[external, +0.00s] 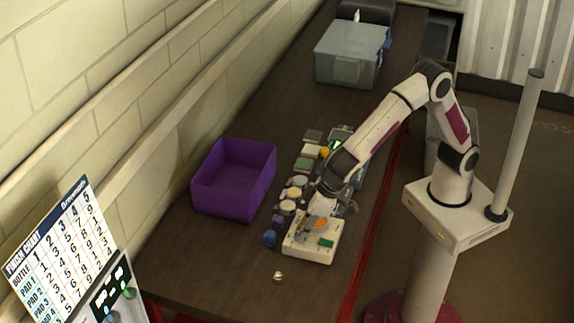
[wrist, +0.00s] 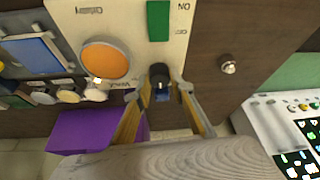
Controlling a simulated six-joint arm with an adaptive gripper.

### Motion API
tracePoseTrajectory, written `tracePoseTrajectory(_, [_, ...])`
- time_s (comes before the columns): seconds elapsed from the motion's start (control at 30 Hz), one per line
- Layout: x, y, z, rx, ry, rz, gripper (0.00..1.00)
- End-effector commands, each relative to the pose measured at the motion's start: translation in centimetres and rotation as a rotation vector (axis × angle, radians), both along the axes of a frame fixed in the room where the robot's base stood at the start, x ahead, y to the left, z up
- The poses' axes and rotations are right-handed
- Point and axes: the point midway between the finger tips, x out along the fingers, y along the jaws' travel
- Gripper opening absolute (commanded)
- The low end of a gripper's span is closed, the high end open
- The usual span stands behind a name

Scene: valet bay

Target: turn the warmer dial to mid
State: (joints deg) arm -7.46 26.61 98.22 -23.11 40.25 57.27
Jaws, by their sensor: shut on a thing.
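The cream warmer box (external: 300,250) stands near the front of the dark table; its panel (wrist: 62,20) fills the top of the wrist view. It carries an orange disc (wrist: 105,60) and a green switch (wrist: 158,20). The small black dial (wrist: 159,72) is at the panel's lower edge, between my fingertips. My gripper (wrist: 159,88) is shut on this dial; it reaches over the box in the external view (external: 318,208). Where the dial points is too small to tell, and the dial is hidden in the external view.
A purple bin (external: 205,202) stands left of the box. Several jars and blocks (external: 300,165) line up behind the box. A small round metallic piece (external: 278,275) lies on the table in front. A grey lidded tub (external: 345,65) stands at the far end.

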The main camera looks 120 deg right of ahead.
Motion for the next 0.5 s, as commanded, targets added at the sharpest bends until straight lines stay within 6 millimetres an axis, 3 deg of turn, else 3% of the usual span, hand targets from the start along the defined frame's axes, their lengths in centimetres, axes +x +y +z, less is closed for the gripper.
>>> tracePoseTrajectory(0.5, [0.03,0.10,0.01,0.001,-0.001,-0.062,0.01])
